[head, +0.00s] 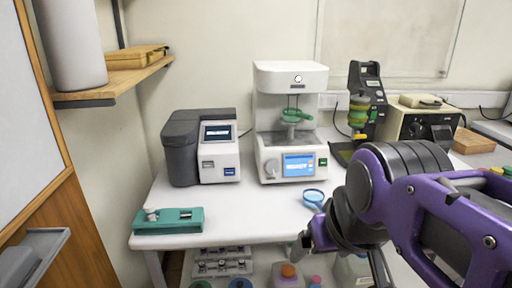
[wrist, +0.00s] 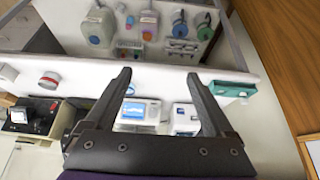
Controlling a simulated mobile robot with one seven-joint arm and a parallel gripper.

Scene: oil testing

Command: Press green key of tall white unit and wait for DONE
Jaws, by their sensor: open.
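The tall white unit (head: 263,95) stands at the back middle of the white table in the head view. Its blue screen (head: 298,165) appears to read READY. The green key (head: 322,162) is on its front, right of the screen. The unit's lower front (wrist: 150,105) also shows between my fingers in the wrist view; the key is too small to tell there. My gripper (wrist: 160,80) is open and empty, pointing down over the table's front area, apart from the unit. In the head view my arm comes in from the right.
A grey and white unit (head: 218,160) stands to the left. A teal tray (head: 160,225) lies at the front left, and a blue magnifier (head: 314,196) lies before the tall unit. A black stand (head: 368,85) is to the right. Bottles (head: 288,275) sit below the table.

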